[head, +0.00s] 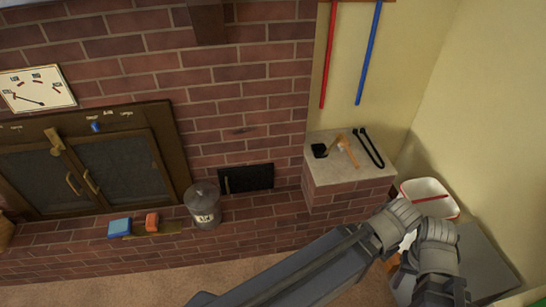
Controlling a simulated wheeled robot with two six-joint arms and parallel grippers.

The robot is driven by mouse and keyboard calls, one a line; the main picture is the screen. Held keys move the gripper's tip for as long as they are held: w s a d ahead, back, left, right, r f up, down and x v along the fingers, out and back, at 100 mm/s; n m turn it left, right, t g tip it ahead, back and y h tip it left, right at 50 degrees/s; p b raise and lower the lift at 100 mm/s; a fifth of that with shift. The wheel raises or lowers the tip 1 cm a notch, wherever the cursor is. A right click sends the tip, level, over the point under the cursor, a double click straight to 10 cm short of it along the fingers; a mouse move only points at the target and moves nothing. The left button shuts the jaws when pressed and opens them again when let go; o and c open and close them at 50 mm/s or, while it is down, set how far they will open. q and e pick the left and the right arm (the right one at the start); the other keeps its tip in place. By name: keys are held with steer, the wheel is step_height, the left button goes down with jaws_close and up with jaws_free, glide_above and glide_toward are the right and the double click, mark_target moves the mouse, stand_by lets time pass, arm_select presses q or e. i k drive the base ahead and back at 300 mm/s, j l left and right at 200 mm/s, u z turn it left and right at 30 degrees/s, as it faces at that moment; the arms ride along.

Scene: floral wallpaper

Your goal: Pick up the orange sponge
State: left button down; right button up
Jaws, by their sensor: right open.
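The orange sponge (152,222) is a small orange-red block on the brick hearth ledge, at the left of the head view. It sits just right of a blue block (120,227). My right arm reaches in from the bottom middle and bends down at the right. My right gripper (440,297) is at the bottom right edge, partly cut off, and open. It is far to the right of the sponge and not touching it. My left gripper is not in view.
A grey metal bucket (204,206) stands on the ledge right of the sponge. A brick pedestal (349,178) carries a brush and black tongs. A white bin (427,189) stands at the right, near my arm. Carpet (150,283) in front of the ledge is clear.

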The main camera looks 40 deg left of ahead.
mark_target(152, 222)
steer(key=k+j, duration=0.2)
steer(key=k, duration=0.15)
steer(key=k+j, duration=0.25)
steer(key=k+j+u, duration=0.1)
steer(key=u, duration=2)
steer(key=k+j, duration=0.05)
steer(key=j, duration=0.05)
